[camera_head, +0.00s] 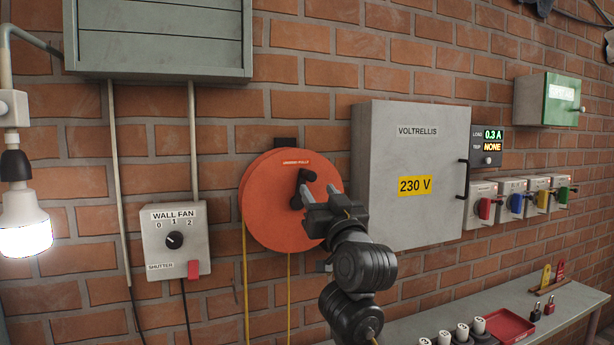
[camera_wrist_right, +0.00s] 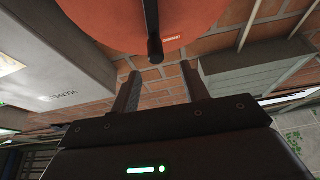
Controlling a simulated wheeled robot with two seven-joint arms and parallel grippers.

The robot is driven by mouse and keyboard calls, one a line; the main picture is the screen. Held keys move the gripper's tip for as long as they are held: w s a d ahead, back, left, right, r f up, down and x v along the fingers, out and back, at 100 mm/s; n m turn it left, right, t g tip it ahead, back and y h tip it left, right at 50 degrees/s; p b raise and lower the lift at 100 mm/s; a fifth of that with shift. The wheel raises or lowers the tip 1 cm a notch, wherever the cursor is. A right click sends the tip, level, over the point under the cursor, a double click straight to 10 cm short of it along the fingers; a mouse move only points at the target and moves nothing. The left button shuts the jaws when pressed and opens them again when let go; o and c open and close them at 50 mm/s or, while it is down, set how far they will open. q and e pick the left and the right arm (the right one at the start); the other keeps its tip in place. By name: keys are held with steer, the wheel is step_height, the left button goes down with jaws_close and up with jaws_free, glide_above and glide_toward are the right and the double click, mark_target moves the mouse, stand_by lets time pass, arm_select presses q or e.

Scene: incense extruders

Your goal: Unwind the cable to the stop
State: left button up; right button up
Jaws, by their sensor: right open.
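The orange cable reel (camera_head: 262,205) is mounted on the brick wall, left of the grey 230 V cabinet. Its black crank handle (camera_head: 306,177) sits on the front face. Yellow cable (camera_head: 245,285) hangs in two strands below the reel. My right gripper (camera_head: 319,194) is open in front of the reel, close to the handle, and hides part of the reel's right side. In the right wrist view the reel (camera_wrist_right: 120,15) and the dark handle (camera_wrist_right: 154,35) show beyond the open fingers (camera_wrist_right: 158,82), with nothing between them. My left gripper is in neither view.
The 230 V cabinet (camera_head: 405,145) stands out from the wall right of the reel. The wall fan switch box (camera_head: 175,255) is at left, beside a lit bulb (camera_head: 24,225). A shelf (camera_head: 420,318) with a red tray (camera_head: 508,324) runs along the lower right.

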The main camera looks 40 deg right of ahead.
mark_target(307, 172)
steer(key=shift+w+d+r+b, duration=0.1)
steer(key=shift+w+d+b, duration=0.35)
steer(key=shift+w+b, duration=0.25)
steer(key=p+x, duration=0.5)
steer(key=x, duration=0.2)
steer(key=shift+d+r+p, duration=0.15)
steer(key=shift+r+p, duration=0.05)
steer(key=shift+p, duration=0.15)
steer(key=shift+w+d, duration=0.15)
steer(key=shift+w, duration=0.5)
steer(key=shift+c, duration=0.4)
jaws_close()
